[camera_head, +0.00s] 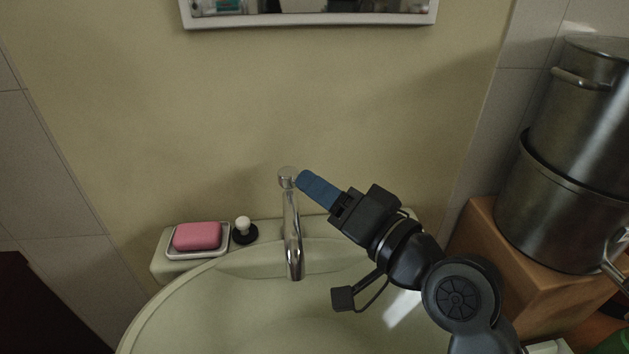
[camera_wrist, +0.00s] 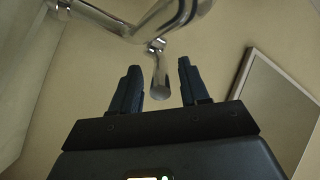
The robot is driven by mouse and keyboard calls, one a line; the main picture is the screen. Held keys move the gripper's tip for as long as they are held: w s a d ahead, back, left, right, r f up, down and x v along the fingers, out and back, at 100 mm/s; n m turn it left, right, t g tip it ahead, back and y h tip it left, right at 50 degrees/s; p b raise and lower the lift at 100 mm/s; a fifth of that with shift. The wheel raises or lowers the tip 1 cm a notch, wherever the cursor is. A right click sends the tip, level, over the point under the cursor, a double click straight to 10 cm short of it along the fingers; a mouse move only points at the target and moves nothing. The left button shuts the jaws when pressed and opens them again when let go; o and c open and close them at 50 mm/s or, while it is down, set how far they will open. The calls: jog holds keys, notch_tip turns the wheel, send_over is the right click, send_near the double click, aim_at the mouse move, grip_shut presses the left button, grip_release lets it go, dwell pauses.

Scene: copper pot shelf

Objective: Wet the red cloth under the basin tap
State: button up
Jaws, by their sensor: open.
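The chrome basin tap (camera_head: 292,235) stands at the back of the pale green basin (camera_head: 240,300), with a round knob on top. My gripper (camera_head: 302,179) reaches in from the right, its blue fingertips beside that knob. In the wrist view my gripper (camera_wrist: 157,72) has its two fingers apart, and a chrome rod-like part of the fitting (camera_wrist: 160,80) shows in the gap between them. I cannot tell whether the fingers touch it. No water stream shows. The red cloth is not seen in either view.
A pink soap (camera_head: 197,236) lies in a dish on the basin's back ledge, beside a small black-and-white plug (camera_head: 244,230). Large stacked metal pots (camera_head: 560,200) stand on a wooden cabinet (camera_head: 480,240) at the right. A mirror (camera_head: 310,20) hangs above. The basin's visible inside is empty.

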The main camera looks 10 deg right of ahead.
jog(key=shift+x, duration=0.8)
jog(key=shift+c, duration=0.3)
grip_shut()
